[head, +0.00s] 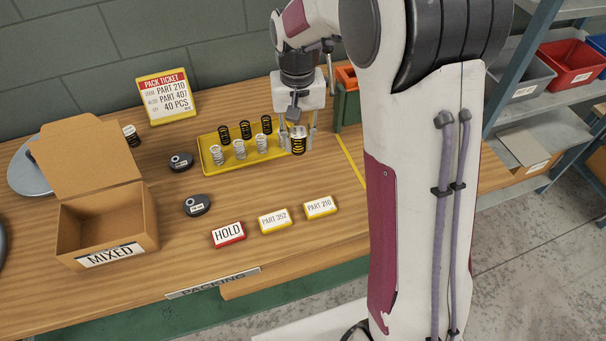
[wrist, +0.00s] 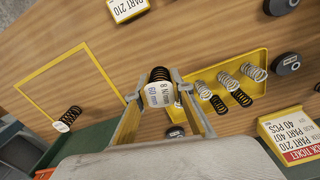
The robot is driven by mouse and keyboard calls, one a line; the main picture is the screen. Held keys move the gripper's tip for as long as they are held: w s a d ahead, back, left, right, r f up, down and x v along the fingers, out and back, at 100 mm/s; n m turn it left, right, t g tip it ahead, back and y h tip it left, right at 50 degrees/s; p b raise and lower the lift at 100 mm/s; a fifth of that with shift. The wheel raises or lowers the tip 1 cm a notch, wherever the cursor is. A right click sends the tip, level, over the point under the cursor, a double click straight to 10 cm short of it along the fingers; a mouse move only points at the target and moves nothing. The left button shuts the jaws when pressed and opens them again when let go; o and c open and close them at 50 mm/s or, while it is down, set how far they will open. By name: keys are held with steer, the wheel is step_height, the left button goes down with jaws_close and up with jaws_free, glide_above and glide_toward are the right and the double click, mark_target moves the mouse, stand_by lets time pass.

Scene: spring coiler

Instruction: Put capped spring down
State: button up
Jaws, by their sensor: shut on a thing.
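My gripper (head: 298,132) is at the right end of the yellow tray (head: 213,163). It is shut on a black capped spring (head: 299,146). In the wrist view the gripper (wrist: 156,88) has a finger on each side of this spring (wrist: 160,75), and its white cap label reads 60 mm, 8 N/mm. I cannot tell whether it touches the table. A yellow outlined square (wrist: 76,47) on the table lies left of the gripper in the wrist view. Another black spring with a white label (wrist: 71,116) is at its corner; my arm hides it in the head view.
The tray holds several black and silver springs (head: 239,150). HOLD (head: 228,235), PART 352 (head: 274,220) and PART 210 (head: 320,207) signs stand in front. An open MIXED box (head: 105,235), dark round pieces (head: 197,205) and a pack ticket (head: 167,95) are left. A green bin (head: 347,112) stands behind.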

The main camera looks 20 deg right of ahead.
steer(key=m, duration=0.1)
steer(key=r+m, duration=0.1)
steer(key=m, duration=0.1)
steer(key=shift+s+d+r, duration=0.1)
steer(key=shift+s+r, duration=0.05)
steer(key=shift+s, duration=0.15)
steer(key=m, duration=0.4)
steer(key=shift+s+d+r+m, duration=0.1)
steer(key=shift+s+r+m, duration=0.2)
steer(key=shift+s+r, duration=0.1)
steer(key=shift+s+r+m, duration=0.1)
steer(key=shift+s+m, duration=0.1)
steer(key=shift+m, duration=1.1)
steer(key=shift+s+r+m, duration=0.1)
steer(key=shift+s+m, duration=0.1)
steer(key=shift+m, duration=1.1)
steer(key=shift+s+m, duration=0.2)
steer(key=shift+m, duration=1.1)
steer(key=shift+f, duration=0.1)
steer(key=shift+f, duration=2.4)
steer(key=shift+f, duration=0.1)
steer(key=shift+f, duration=2.2)
